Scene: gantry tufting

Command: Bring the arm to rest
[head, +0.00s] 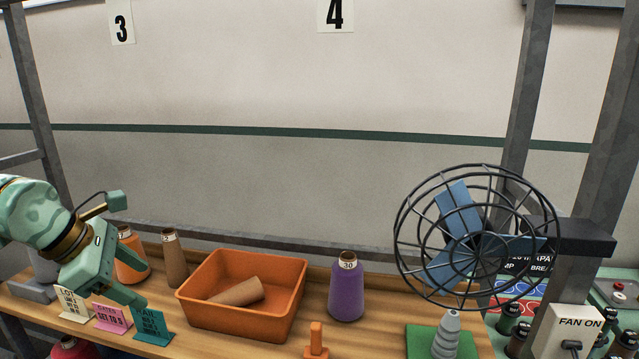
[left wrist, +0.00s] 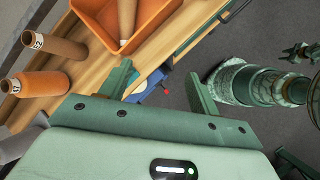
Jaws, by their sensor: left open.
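My left arm comes in from the left in the head view, with its left gripper (head: 128,294) low over the wooden shelf, close to the small coloured cards. In the left wrist view the two green fingers of the left gripper (left wrist: 160,88) stand wide apart with nothing held between them.
Cream (head: 73,304), pink (head: 111,318) and blue cards stand at the shelf's front. Behind are an orange cone (head: 131,262), a brown cone (head: 174,262) and an orange bin (head: 243,292) holding a brown tube. A purple cone (head: 346,292) and caged fan (head: 475,240) stand right.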

